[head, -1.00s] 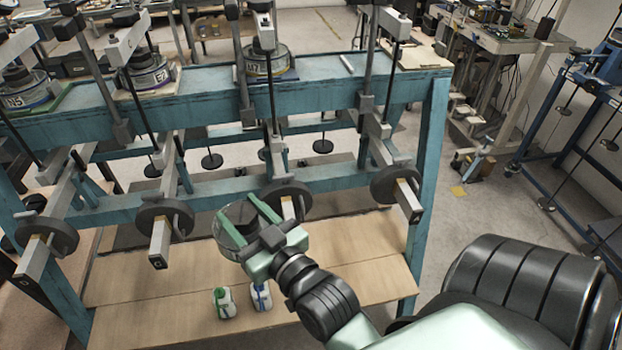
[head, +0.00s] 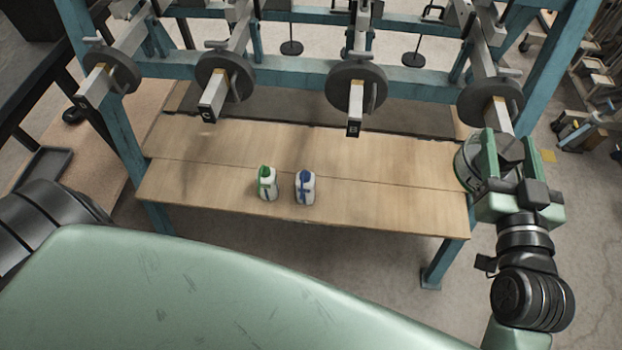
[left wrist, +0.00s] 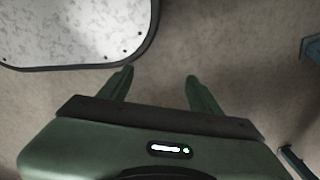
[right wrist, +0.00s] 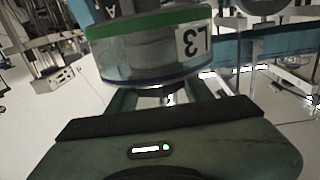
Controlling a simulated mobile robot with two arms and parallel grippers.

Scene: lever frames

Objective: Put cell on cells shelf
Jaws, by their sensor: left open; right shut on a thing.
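The cell (right wrist: 150,50) is a clear round container with a green band and a label reading L3, seen close up in the right wrist view. In the head view the cell (head: 466,163) is partly hidden by my right gripper (head: 497,165), which is shut on it beside the right end of the wooden shelf. The shelf (head: 390,200) is a low board in a blue frame; I cannot tell whether it is the cells shelf. My left gripper (left wrist: 160,85) is open and empty above the floor, out of the head view.
A blue leg (head: 440,262) stands at the right. Most of the board is clear.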

